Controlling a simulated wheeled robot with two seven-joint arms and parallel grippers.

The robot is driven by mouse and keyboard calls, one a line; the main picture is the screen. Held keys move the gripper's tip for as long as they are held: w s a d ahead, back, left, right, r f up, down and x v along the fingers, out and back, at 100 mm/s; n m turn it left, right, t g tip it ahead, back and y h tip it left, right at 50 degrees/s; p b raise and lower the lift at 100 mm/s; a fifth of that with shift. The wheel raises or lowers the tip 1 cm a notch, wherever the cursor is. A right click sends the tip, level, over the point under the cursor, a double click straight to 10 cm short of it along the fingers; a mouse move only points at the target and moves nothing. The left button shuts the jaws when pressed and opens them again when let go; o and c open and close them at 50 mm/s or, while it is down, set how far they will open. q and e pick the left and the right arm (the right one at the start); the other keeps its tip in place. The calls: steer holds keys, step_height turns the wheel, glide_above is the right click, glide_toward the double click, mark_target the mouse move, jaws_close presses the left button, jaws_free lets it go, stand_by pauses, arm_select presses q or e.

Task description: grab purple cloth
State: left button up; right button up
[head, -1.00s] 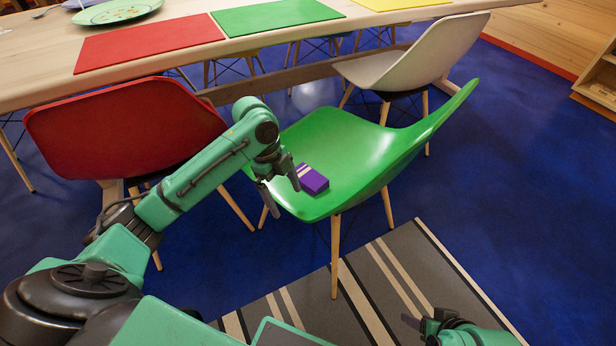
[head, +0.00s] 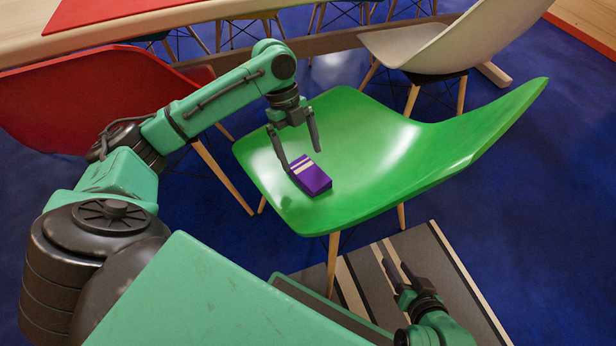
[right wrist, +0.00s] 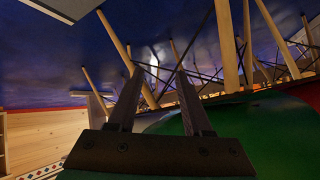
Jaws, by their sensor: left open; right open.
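The purple cloth (head: 312,180) is a small folded block with pale stripes. It lies on the seat of the green chair (head: 370,135), near the seat's front left edge. My left gripper (head: 300,158) is open just above and behind the cloth, its fingers pointing down. One fingertip is close to the cloth's left side; I cannot tell whether it touches. My right gripper (head: 394,272) is open and empty, low over the striped rug. In the right wrist view its two fingers (right wrist: 155,100) are apart with nothing between them.
A red chair (head: 60,105) stands at the left and a white chair (head: 425,45) behind the green one. The wooden table (head: 200,14) with a red mat (head: 110,14) is at the back. A striped rug (head: 440,280) lies in front. Blue floor is clear at the right.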

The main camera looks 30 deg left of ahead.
mark_target(306, 171)
arm_select(q)
steer(key=shift+b+x, duration=0.35)
steer(key=shift+x, duration=0.45)
steer(key=b+x, duration=0.2)
steer(key=x, duration=0.2)
steer(key=shift+w+a+f, duration=0.1)
steer(key=shift+w+f, duration=0.05)
steer(key=shift+w, duration=0.05)
arm_select(e)
steer(key=a+f+t+y, duration=0.1)
steer(key=a+f+t, duration=0.1)
steer(key=shift+s+a+f+m+t, duration=0.1)
steer(key=shift+a+m+t, duration=0.3)
arm_select(q)
steer(key=c, duration=1.1)
